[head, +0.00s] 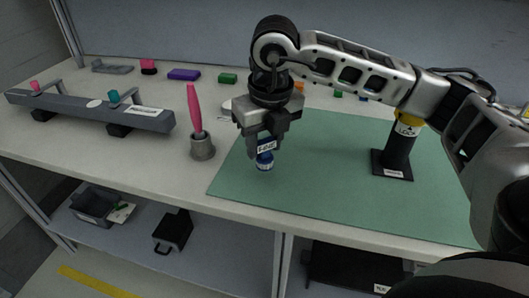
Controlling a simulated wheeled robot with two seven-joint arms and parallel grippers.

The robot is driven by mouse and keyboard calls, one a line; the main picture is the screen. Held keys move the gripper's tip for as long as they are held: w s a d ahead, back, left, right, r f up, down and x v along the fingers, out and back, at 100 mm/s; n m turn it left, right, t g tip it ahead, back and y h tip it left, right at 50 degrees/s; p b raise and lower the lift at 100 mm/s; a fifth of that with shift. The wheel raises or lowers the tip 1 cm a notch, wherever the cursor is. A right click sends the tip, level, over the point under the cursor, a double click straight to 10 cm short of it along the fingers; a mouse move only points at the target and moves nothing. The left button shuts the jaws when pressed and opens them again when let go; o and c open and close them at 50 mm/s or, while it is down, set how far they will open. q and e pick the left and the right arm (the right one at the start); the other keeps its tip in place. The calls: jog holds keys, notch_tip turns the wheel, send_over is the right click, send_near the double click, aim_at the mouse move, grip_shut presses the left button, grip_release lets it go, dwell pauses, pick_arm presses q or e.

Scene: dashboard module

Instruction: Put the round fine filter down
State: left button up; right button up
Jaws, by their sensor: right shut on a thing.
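My right gripper (265,150) is over the left part of the green mat (325,200). It is shut on a small round blue piece (264,163), which shows below and between the fingers. I take this piece to be the round fine filter; a small white label with dark lettering shows just above it. Its upper part is hidden by the fingers. I cannot tell whether its underside touches the mat. My left gripper is not in view.
A dark post (396,155) with a yellow top stands on the mat at right. A grey cup (202,147) holding a pink-handled tool stands left of the mat. A long grey bar fixture (75,110) lies at far left. Small coloured blocks line the back. The mat's front middle is clear.

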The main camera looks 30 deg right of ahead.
aim_at(265, 148)
notch_tip(265, 148, down, 3)
jog(key=shift+f, duration=0.1)
jog(key=shift+f, duration=0.2)
jog(key=o, duration=0.9)
jog(key=shift+o, duration=0.2)
jog(key=shift+r, duration=0.1)
